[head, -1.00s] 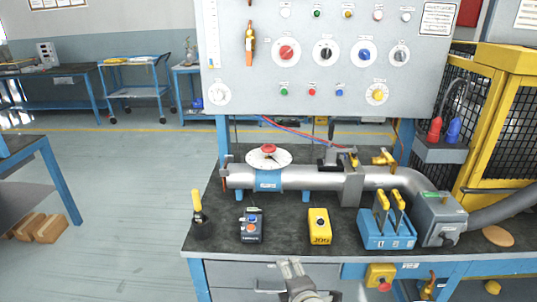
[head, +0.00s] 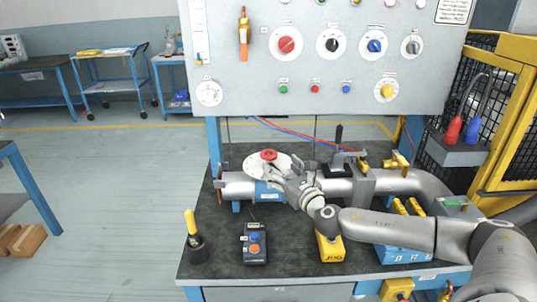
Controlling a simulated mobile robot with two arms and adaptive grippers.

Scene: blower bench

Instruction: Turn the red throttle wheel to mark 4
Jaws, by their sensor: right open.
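The red wheel (head: 268,155) sits on top of a round white dial (head: 278,161) on the grey pipe. The dial's marks are too small to read. My right arm comes in from the right. Its gripper (head: 268,172) is open at the front of the dial, just below the red wheel in the head view. It hides the dial's front right part. I cannot tell whether a finger touches the wheel or dial. My left gripper is not in view.
The grey pipe (head: 238,187) runs across the dark bench. A yellow-handled lever (head: 191,222), a control box (head: 254,243) and a yellow JOG box (head: 330,250) stand in front. A panel (head: 330,100) with knobs rises behind. The blue box with yellow levers is partly behind my arm.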

